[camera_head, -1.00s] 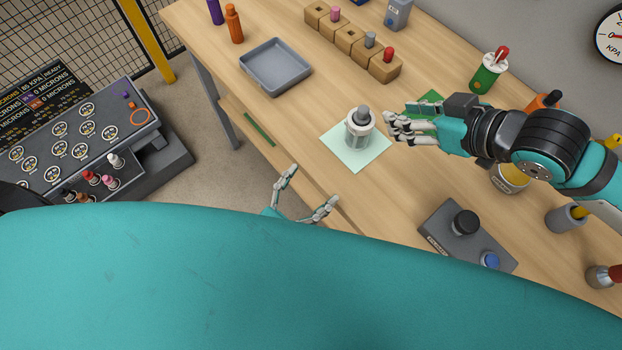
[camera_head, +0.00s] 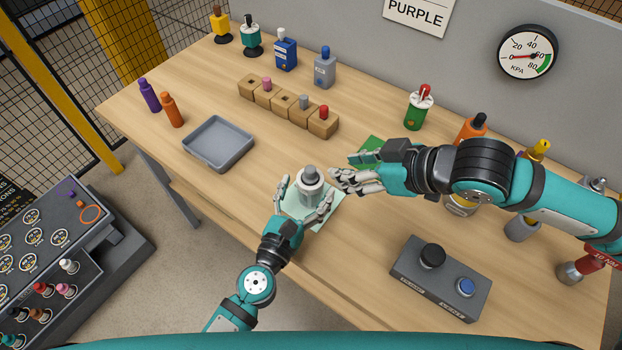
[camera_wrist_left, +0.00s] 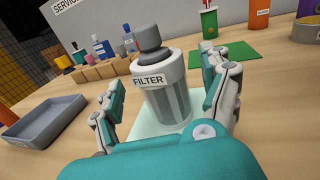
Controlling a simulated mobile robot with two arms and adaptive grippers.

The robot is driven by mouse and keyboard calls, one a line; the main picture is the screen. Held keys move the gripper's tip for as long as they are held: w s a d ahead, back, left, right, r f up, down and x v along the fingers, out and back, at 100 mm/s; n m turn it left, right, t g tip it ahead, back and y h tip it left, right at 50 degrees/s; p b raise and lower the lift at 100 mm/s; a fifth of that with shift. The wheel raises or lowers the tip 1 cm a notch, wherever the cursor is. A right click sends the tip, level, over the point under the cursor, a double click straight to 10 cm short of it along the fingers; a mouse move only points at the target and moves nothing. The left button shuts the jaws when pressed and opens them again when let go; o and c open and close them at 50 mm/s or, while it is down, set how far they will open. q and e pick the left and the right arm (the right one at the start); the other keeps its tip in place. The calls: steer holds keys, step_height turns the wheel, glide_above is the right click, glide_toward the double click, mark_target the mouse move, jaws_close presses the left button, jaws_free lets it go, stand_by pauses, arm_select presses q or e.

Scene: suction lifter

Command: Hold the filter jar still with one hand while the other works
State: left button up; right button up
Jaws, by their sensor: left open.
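The filter jar (camera_head: 310,186) is a grey-white canister with a dark grey knob on top. It stands upright on a pale green mat (camera_head: 326,216). In the left wrist view the jar (camera_wrist_left: 164,92) shows a FILTER label and stands between my left fingers. My left gripper (camera_head: 304,200) is open around the jar, with gaps visible on both sides in the wrist view. My right gripper (camera_head: 338,180) is just right of the jar, fingers pointing at it; whether its fingers are closed or touching the jar is unclear.
A grey tray (camera_head: 218,143) lies left of the jar. A wooden block row (camera_head: 288,106) stands behind. A dark box with black and blue knobs (camera_head: 440,277) sits at the front right. A green bottle (camera_head: 418,108) and a gauge (camera_head: 528,52) are at the back.

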mark_target(311, 181)
arm_select(q)
steer(key=shift+x, duration=1.5)
steer(key=c, duration=1.3)
steer(key=shift+c, duration=0.2)
arm_select(e)
steer(key=shift+o, duration=0.3)
